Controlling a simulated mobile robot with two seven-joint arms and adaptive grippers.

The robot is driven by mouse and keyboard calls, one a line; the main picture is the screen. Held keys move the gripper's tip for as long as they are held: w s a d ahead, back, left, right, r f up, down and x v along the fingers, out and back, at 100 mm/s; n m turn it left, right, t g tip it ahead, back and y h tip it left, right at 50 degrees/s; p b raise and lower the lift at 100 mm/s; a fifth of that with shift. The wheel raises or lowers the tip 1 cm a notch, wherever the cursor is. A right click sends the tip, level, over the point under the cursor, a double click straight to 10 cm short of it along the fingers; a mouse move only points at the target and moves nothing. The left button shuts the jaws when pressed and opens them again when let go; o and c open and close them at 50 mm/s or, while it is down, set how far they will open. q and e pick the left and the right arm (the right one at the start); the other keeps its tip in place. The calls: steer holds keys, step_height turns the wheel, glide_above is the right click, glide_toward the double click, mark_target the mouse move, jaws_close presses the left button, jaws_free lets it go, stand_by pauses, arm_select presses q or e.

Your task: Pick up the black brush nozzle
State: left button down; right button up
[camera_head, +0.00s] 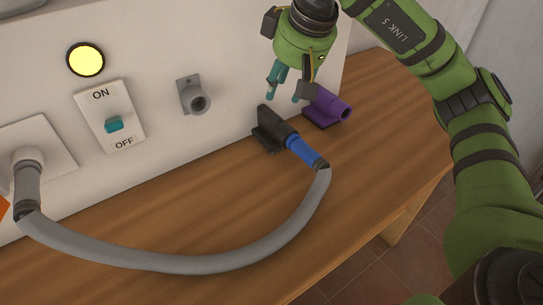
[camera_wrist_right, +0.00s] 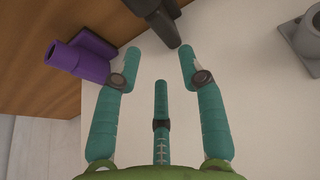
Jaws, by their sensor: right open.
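The black brush nozzle (camera_head: 275,130) lies on the wooden table against the white boiler front, joined to a blue handle (camera_head: 303,151) on the grey hose. In the right wrist view, a dark part of the black brush nozzle (camera_wrist_right: 158,22) shows at the top, ahead of the fingertips and cut off by the frame. My right gripper (camera_head: 287,92) is open and empty, above and slightly right of the nozzle in the head view. Its teal fingers (camera_wrist_right: 160,62) are spread apart in the right wrist view and do not visibly touch anything. My left gripper is not in view.
A purple nozzle (camera_head: 327,107) sits just right of the black one, close to my fingers; it also shows in the wrist view (camera_wrist_right: 84,56). The grey hose (camera_head: 165,262) curves along the wooden table (camera_head: 395,110). A grey holder (camera_head: 193,97) and ON/OFF switch (camera_head: 112,118) are on the boiler.

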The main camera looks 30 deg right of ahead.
mark_target(275, 113)
steer(key=shift+f, duration=0.75)
steer(key=shift+x, duration=3.6)
steer(key=shift+a+r, duration=0.1)
jaws_close()
